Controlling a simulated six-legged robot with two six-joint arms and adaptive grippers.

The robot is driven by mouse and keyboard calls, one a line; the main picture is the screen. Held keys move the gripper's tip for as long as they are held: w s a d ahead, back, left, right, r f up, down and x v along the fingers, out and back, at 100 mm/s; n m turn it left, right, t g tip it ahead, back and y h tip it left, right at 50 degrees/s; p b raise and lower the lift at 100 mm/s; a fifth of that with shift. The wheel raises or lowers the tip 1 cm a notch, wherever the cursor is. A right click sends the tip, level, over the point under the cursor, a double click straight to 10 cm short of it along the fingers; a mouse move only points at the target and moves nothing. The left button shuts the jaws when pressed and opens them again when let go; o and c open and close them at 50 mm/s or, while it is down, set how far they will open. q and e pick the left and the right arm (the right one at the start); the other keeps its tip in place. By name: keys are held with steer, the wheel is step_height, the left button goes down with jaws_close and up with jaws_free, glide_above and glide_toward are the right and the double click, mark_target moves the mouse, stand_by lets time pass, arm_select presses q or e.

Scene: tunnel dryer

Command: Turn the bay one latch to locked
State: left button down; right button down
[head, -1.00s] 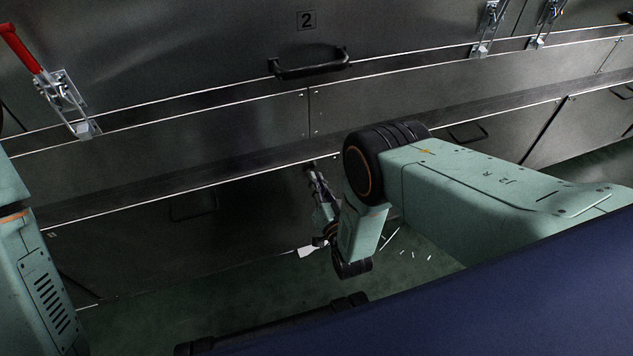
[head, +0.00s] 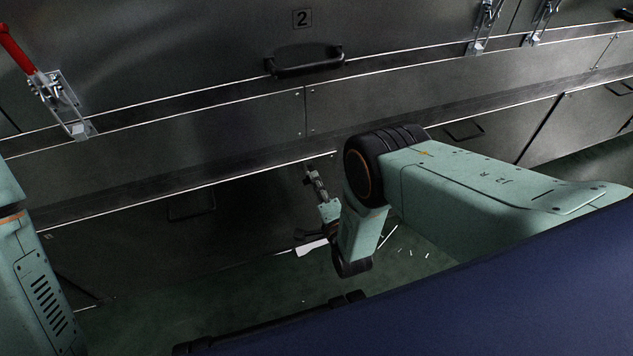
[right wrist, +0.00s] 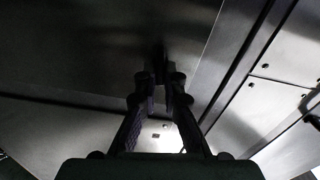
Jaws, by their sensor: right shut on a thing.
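My right gripper (head: 311,174) reaches the lower dark panel just under the long ledge, left of my right arm's wrist joint. In the right wrist view its two fingers (right wrist: 160,82) come together on a small dark part (right wrist: 158,58) that stands out from the panel. This part looks like the latch, but it is mostly hidden by the fingers. Its position, locked or not, cannot be read. My left gripper is not in view.
A red-handled toggle clamp (head: 62,103) is at the left. Two more clamps (head: 483,27) (head: 541,22) are at the upper right. Green floor (head: 190,308) lies below the panels.

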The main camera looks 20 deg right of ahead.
steer(key=shift+f+m, duration=0.15)
steer(key=shift+m, duration=0.85)
steer(key=c, duration=1.5)
jaws_free()
steer(key=shift+o, duration=0.2)
steer(key=s, duration=1.2)
steer(key=shift+d, duration=0.15)
